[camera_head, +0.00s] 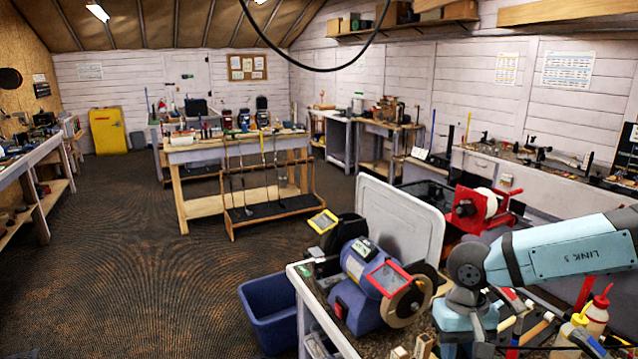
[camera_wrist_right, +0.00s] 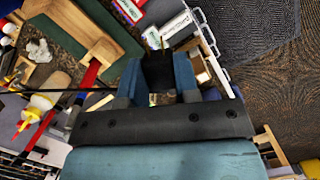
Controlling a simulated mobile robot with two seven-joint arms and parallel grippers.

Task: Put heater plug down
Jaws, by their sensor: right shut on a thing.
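My right arm comes in from the right in the head view, reaching down over the near bench, with its gripper below the picture edge there. In the right wrist view my right gripper (camera_wrist_right: 158,74) is shut on a dark block-like thing (camera_wrist_right: 158,64), which I take to be the heater plug. My left gripper is in neither view.
A blue bench grinder (camera_head: 365,285) stands on the near bench beside my right arm, with a blue bin (camera_head: 268,312) left of the bench. Squeeze bottles (camera_head: 597,312) and hammers crowd the bench's right part. The carpeted floor (camera_head: 130,260) is open at left.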

